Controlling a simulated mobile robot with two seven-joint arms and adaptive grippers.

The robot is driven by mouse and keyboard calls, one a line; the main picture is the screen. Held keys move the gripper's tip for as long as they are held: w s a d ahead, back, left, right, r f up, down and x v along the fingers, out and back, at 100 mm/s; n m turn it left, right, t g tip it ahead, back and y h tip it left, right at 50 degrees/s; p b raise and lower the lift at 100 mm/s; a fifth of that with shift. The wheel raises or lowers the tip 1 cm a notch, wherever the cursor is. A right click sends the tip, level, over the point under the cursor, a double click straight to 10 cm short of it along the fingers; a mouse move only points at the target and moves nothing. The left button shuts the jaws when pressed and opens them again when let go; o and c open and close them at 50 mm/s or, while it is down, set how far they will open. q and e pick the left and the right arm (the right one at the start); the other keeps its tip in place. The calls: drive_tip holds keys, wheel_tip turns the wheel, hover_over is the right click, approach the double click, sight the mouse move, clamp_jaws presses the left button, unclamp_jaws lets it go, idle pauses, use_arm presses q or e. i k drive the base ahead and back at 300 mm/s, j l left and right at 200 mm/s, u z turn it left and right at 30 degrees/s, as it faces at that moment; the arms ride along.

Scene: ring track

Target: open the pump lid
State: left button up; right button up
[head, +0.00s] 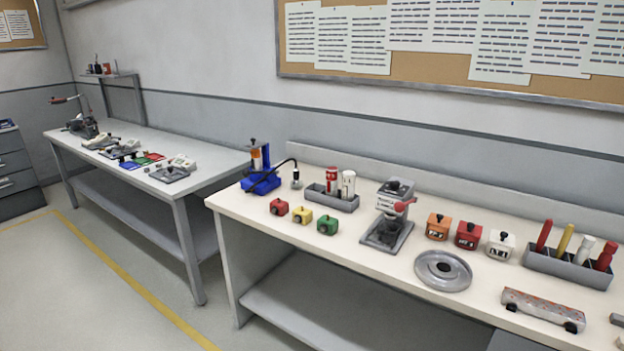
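A blue device (262,182) with a black hose stands at the left end of the near bench (335,228) and looks most like a pump. It has upright cylinders with an orange band on top, and the hose leads to a small piece (296,180) at its right. I cannot make out a separate lid on it or whether one is open. A grey upright device (392,195) with a red lever (405,204) stands on a grey base at the middle of the bench. Neither gripper is in view.
Red, yellow and green small blocks (303,215) sit before a grey tray (332,201) of cans. Orange, red and white boxes (467,236), a round metal dish (443,271), a tool rack (568,267) and a bar on wheels (542,309) lie rightward. Another bench (205,160) stands left.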

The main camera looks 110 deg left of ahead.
sight(255, 144)
drive_tip(key=u, duration=0.5)
drive_tip(key=k+j+u, duration=0.1)
drive_tip(key=u, duration=0.4)
drive_tip(key=k+j+u, duration=0.1)
drive_tip(key=u, duration=0.4)
drive_tip(key=k+j+u, duration=0.15)
drive_tip(key=j+u, duration=0.7)
drive_tip(key=k+j+u, duration=0.1)
drive_tip(key=j+u, duration=0.15)
drive_tip(key=j, duration=0.65)
drive_tip(key=i+j, duration=0.1)
drive_tip(key=j, duration=0.45)
